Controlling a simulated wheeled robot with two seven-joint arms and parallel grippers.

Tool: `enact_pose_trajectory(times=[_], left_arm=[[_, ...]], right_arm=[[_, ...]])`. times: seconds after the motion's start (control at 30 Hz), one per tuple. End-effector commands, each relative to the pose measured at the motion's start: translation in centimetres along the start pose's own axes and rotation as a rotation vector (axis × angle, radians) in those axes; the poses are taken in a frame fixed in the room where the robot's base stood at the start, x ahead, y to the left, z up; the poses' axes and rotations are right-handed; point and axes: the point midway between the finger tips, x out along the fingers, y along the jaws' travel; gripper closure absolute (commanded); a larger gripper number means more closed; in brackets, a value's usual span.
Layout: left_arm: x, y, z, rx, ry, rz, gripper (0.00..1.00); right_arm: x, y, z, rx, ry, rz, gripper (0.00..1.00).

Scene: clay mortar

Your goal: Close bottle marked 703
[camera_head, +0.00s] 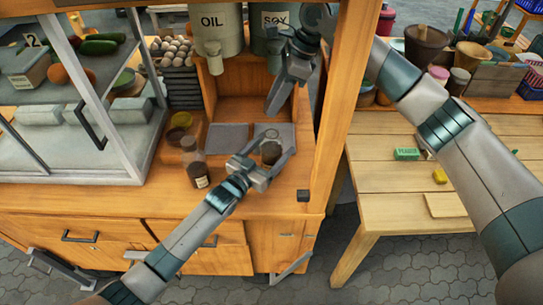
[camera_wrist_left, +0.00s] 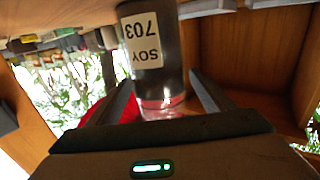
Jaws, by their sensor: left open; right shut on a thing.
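The bottle marked SOY 703 (camera_wrist_left: 150,50) is dark, with a cream label, and shows between the fingers of my left gripper (camera_wrist_left: 160,95) in the left wrist view. In the head view, its dark round top (camera_head: 271,152) sits between the spread fingers of my left gripper (camera_head: 268,163), below the SOY dispenser. The left gripper is open around the bottle. My right gripper (camera_head: 278,95) is in front of the SOY dispenser (camera_head: 262,22), pointing down. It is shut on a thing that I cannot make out. I cannot identify a cap for bottle 703.
Another dark bottle (camera_head: 194,165) with a label stands left of my left gripper, near a yellowish round item (camera_head: 181,120). The OIL dispenser (camera_head: 213,30) hangs beside SOY. A wooden post (camera_head: 347,95) stands right of the alcove. A glass case (camera_head: 90,110) is at left.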

Motion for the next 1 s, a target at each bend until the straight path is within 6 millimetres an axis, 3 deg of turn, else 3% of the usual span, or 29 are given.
enact_pose_trajectory(times=[0.3,0.5,0.57,0.77,1.0], left_arm=[[0.1,0.0,0.0,0.0,0.0,0.0,0.28],[0.1,0.0,0.0,0.0,0.0,0.0,0.76],[0.1,0.0,0.0,0.0,0.0,0.0,0.87],[0.1,0.0,0.0,0.0,0.0,0.0,0.87],[0.1,0.0,0.0,0.0,0.0,0.0,0.87]], right_arm=[[0.0,0.0,0.0,0.0,0.0,0.0,0.86],[0.0,0.0,0.0,0.0,0.0,0.0,0.86],[0.0,0.0,0.0,0.0,0.0,0.0,0.86],[0.8,0.0,-0.4,0.002,0.0,0.002,0.86],[3.5,0.1,-1.5,0.002,-0.006,0.004,0.86]])
